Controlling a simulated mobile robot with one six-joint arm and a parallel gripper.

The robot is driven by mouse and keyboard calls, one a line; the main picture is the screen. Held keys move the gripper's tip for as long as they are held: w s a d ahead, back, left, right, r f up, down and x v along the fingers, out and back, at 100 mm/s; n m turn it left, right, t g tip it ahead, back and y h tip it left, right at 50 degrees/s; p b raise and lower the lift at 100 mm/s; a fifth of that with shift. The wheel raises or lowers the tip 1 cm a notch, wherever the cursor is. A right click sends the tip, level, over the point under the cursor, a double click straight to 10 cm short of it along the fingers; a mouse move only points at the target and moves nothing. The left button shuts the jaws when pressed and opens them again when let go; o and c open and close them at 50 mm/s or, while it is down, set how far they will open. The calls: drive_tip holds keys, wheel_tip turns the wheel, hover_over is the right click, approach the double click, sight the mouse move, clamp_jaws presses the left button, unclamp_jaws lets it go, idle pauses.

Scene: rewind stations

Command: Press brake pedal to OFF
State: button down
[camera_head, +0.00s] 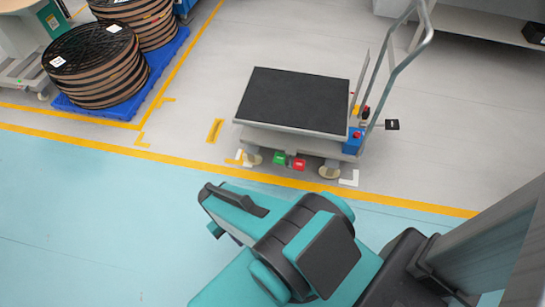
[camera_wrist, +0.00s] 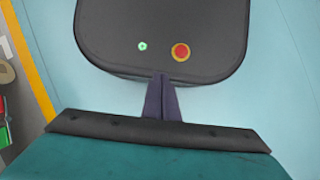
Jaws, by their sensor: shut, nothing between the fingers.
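A grey cart (camera_head: 252,134) with a black top stands beyond the yellow floor line. Low on its near side are a green pedal (camera_head: 279,158) and a red pedal (camera_head: 299,165), side by side between the wheels. I cannot read their labels. The pedals also show at the left edge of the wrist view, the red one (camera_wrist: 2,106) above the green one (camera_wrist: 3,132), both partly cut off. My gripper (camera_wrist: 162,78) is shut and empty, with its fingertips together, well apart from the pedals.
Yellow tape (camera_head: 222,174) crosses the floor in front of the cart. A blue pallet (camera_head: 128,109) with black-and-brown reels (camera_head: 97,65) stands at the upper left. Blue floor before the cart is clear.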

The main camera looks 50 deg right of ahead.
drive_tip(key=shift+w+f, duration=0.1)
drive_tip(key=shift+w, duration=0.05)
drive_tip(key=w+d+f+m+t+y+b, duration=0.1)
drive_tip(key=w+d+f+m+t+b, duration=0.15)
drive_tip(key=w+d+m+b, duration=0.55)
drive_tip(key=w+d+f+m+t+y+b, duration=0.1)
drive_tip(key=w+d+f+m+b, duration=0.2)
drive_tip(key=w+d+m+b, duration=0.55)
drive_tip(key=w+d+r+m+t+b, duration=0.1)
drive_tip(key=d+m+b, duration=0.4)
drive_tip(key=d, duration=1)
drive_tip(key=w+d+r+m+t+b, duration=0.2)
drive_tip(key=d+m+b, duration=0.3)
drive_tip(key=d, duration=1)
drive_tip(key=m+t, duration=0.1)
drive_tip(key=m, duration=0.2)
drive_tip(key=shift+w+r+h, duration=0.25)
drive_tip(key=shift+r+h, duration=0.05)
drive_tip(key=shift+f, duration=0.1)
